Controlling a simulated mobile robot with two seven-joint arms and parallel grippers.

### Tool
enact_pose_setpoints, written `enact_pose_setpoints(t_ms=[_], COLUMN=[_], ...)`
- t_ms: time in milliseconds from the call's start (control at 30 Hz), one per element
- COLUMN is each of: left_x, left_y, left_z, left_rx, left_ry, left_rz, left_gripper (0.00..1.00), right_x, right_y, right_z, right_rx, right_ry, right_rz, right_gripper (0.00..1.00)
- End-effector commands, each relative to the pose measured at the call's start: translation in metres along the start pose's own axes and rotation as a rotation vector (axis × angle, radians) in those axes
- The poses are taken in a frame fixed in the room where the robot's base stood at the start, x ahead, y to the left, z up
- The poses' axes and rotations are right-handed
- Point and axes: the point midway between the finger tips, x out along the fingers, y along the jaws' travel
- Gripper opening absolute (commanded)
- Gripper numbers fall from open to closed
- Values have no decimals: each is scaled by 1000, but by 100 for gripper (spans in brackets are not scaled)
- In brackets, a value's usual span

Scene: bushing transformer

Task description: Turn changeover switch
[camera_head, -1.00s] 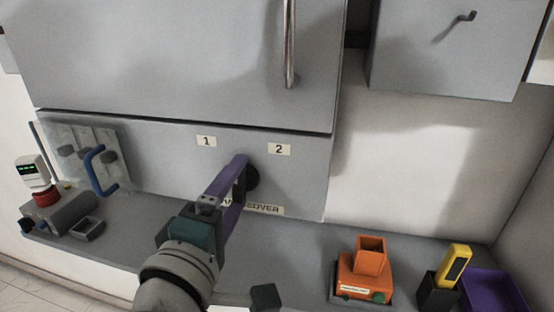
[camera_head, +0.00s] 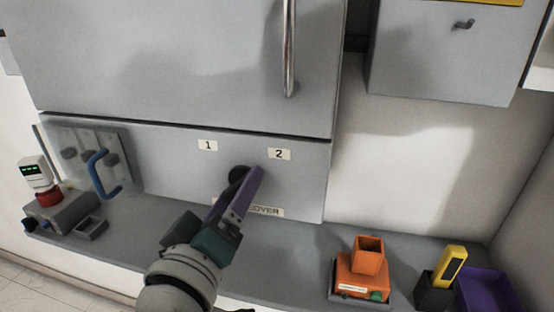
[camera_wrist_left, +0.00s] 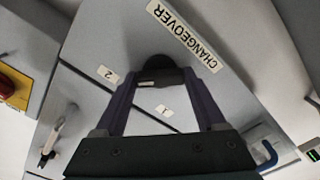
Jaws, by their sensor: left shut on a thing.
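The changeover switch is a dark round knob (camera_head: 238,174) on the grey cabinet front, below labels 1 (camera_head: 207,146) and 2 (camera_head: 279,154). My left gripper (camera_head: 243,180) reaches up to it from below, and its purple fingers partly hide it. In the left wrist view the knob (camera_wrist_left: 160,70) sits between the two fingertips (camera_wrist_left: 160,82), and the gripper is shut on it. The CHANGEOVER label (camera_wrist_left: 185,36) shows beside the knob there; in the head view the fingers cover part of it. My right gripper is not in view.
A grey shelf (camera_head: 290,245) runs below the cabinet front. An orange device (camera_head: 362,270), a yellow tool (camera_head: 453,265) and a purple bin (camera_head: 493,291) stand at the right. A panel with a blue handle (camera_head: 103,173) and a small meter (camera_head: 38,172) are at the left.

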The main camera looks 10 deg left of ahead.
Motion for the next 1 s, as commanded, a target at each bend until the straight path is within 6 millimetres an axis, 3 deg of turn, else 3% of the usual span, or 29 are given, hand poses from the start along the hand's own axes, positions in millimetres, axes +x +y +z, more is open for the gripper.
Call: enact_pose_setpoints(t_ms=[533,567,800,1000], left_x=[0,0,0,0], left_y=[0,0,0,0], left_z=[0,0,0,0], left_rx=[27,27,25,24], left_ry=[0,0,0,0], left_rz=[0,0,0,0], left_gripper=[17,75,100,100], right_x=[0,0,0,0], right_y=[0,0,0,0], right_z=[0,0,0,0], right_rx=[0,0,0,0], right_ry=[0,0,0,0], right_rz=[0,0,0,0], right_gripper=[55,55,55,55])
